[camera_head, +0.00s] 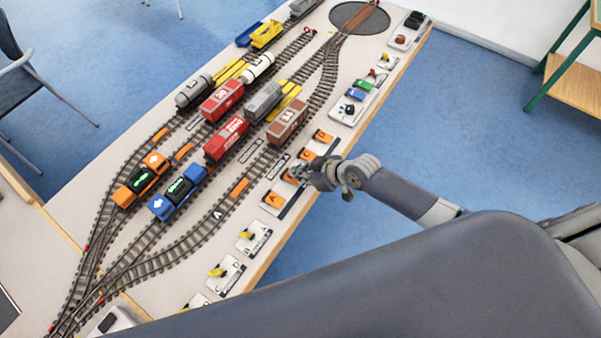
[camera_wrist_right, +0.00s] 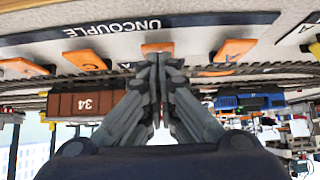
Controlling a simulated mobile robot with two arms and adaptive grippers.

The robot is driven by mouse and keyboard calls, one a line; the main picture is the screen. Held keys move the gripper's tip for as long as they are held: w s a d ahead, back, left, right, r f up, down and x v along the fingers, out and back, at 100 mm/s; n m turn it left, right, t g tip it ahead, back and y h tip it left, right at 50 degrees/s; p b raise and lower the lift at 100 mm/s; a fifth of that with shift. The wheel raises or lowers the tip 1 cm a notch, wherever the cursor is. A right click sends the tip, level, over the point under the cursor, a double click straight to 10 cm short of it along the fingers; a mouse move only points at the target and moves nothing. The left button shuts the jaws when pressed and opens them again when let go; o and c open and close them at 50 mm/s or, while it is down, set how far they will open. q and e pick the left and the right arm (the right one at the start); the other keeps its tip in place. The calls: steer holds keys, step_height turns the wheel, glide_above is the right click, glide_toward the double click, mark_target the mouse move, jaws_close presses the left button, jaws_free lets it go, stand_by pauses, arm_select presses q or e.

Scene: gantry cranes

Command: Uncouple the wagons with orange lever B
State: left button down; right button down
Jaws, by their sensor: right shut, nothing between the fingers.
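The uncouple panel (camera_head: 280,206) with its row of orange levers lies along the table's right edge. The second orange lever from the near end (camera_head: 289,177) is partly hidden by my right gripper (camera_head: 297,171). In the right wrist view my right gripper (camera_wrist_right: 158,62) is shut and empty, its fingertips at an orange lever (camera_wrist_right: 157,47); whether they touch I cannot tell. I cannot read this lever's letter. The brown wagon (camera_head: 287,121), marked 34, stands on the nearest track. Red wagons (camera_head: 226,139) and a grey wagon (camera_head: 263,102) stand on tracks beyond. My left gripper is out of view.
An orange locomotive (camera_head: 140,181) and a blue locomotive (camera_head: 177,194) stand nearer. Other orange levers (camera_head: 273,200) flank my gripper closely. Yellow switch levers (camera_head: 246,235) sit on panels further down the edge. Blue floor (camera_head: 440,120) lies open right of the table.

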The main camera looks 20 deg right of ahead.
stand_by(0.3)
steer(key=shift+r+p, duration=0.5)
steer(key=shift+r, duration=0.15)
steer(key=w+a+r+v, duration=0.1)
steer(key=v, duration=1.1)
steer(key=shift+r+p, duration=0.2)
steer(key=shift+p, duration=0.25)
steer(key=shift+d+f, duration=0.1)
